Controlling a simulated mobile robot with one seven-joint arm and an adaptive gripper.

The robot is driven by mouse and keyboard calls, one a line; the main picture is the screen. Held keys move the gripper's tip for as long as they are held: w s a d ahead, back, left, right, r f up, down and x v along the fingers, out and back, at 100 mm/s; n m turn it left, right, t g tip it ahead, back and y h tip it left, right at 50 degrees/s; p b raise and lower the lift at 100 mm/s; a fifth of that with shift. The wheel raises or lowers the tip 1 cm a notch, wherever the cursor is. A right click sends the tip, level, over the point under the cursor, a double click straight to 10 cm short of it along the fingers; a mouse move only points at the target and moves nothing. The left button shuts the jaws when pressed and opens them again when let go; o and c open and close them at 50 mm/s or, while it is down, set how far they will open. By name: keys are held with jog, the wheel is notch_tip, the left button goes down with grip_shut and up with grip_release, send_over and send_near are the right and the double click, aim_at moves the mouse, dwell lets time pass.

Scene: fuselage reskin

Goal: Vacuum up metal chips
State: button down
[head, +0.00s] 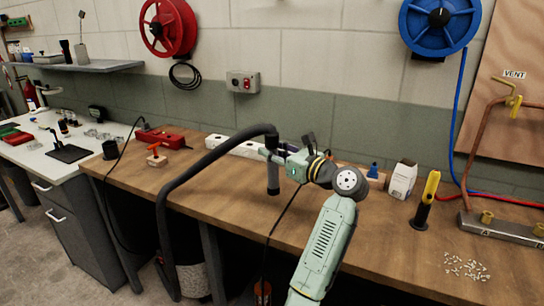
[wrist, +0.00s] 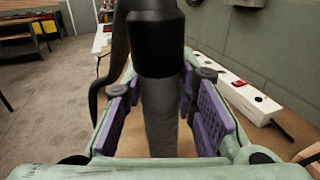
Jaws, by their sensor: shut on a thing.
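A black vacuum hose (head: 205,165) rises from the floor, arches over the bench edge and ends in a dark nozzle (head: 273,178) pointing down. My gripper (head: 273,156) is shut on the nozzle, above the middle of the bench. In the wrist view, the nozzle (wrist: 158,95) stands upright between the purple finger pads and hides part of the bench. Small pale metal chips (head: 466,267) lie scattered at the right front of the wooden bench (head: 400,250). The nozzle is well to the left of the chips.
A yellow-and-black tool (head: 427,200) stands upright on the bench between nozzle and chips. A white carton (head: 402,180) and blue bottle (head: 373,170) are behind. A metal block with pipes (head: 505,228) borders the chips. A white power strip (wrist: 255,103) lies along the wall.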

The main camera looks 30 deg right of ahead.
jog(key=shift+r, duration=1.25)
